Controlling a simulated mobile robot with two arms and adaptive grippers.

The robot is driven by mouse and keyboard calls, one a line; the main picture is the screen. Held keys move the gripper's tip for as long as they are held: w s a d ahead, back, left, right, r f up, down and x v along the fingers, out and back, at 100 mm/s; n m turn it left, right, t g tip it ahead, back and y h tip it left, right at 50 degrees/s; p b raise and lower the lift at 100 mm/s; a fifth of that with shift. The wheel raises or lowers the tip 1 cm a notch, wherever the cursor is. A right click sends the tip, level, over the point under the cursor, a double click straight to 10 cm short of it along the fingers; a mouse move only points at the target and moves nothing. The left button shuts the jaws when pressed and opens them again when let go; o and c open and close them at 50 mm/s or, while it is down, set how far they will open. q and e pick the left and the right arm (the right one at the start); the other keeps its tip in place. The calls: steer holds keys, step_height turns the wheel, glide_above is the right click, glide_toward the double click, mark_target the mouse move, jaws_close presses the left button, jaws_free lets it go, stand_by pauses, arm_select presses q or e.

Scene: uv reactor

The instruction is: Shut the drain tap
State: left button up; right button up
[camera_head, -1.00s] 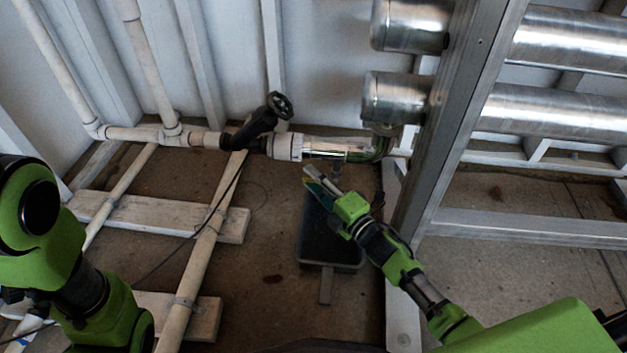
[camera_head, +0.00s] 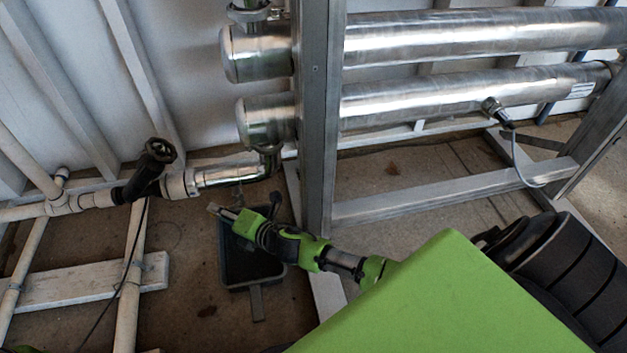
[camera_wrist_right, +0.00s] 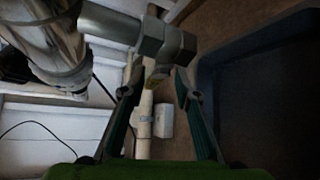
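The drain tap (camera_head: 238,190) is a small metal fitting below the shiny steel pipe (camera_head: 228,174); it is tiny in the head view. My right gripper (camera_head: 215,209) is just below the pipe, close to the tap. In the right wrist view its two fingers (camera_wrist_right: 155,88) stand apart with nothing clearly between them. Whether a finger touches the fitting I cannot tell. My left gripper is not in view.
A dark tray (camera_head: 251,276) lies on the floor under my right gripper. A black-handled valve (camera_head: 148,172) is on the white pipe at left. A steel frame post (camera_head: 320,120) stands right of the tap, with large steel cylinders (camera_head: 440,95) behind it.

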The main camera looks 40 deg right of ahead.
steer(key=s+d+r+m+g+h+p, duration=0.2)
steer(key=s+d+r+m+g+p, duration=0.2)
steer(key=s+r+m+p, duration=0.4)
steer(key=s+d+r+m+g+h+p, duration=0.3)
steer(key=s+r+m+p, duration=0.5)
steer(key=s+p, duration=1)
steer(key=d+m+g+p, duration=0.1)
steer(key=p, duration=0.2)
steer(key=shift+s, duration=0.15)
